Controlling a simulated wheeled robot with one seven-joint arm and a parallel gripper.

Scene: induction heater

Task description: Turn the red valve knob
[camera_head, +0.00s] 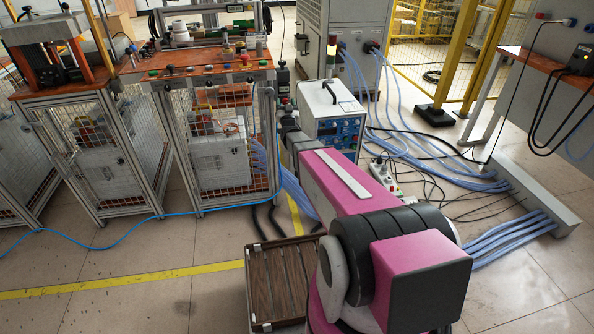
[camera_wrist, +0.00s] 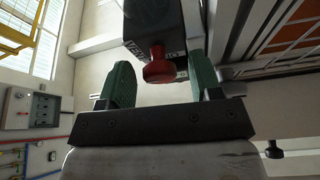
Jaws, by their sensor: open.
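The red valve knob (camera_wrist: 159,68) shows in the wrist view, round and fixed under a dark grey box-shaped body (camera_wrist: 150,22). My gripper (camera_wrist: 159,62) is open, with one green finger to the left of the knob and one to the right. The knob appears between the two fingers, with a visible gap on each side. I cannot tell how deep between the fingers it sits. In the head view my pink arm reaches forward to the right side of the orange-topped bench, and the knob is too small or hidden there to make out clearly.
The orange-topped bench (camera_head: 203,73) with mesh sides stands left of my arm. A white-and-blue control unit (camera_head: 332,118) stands just right of it. Blue hoses (camera_head: 400,130) and cables run over the floor at right. A brown slatted crate (camera_head: 283,285) lies at the front.

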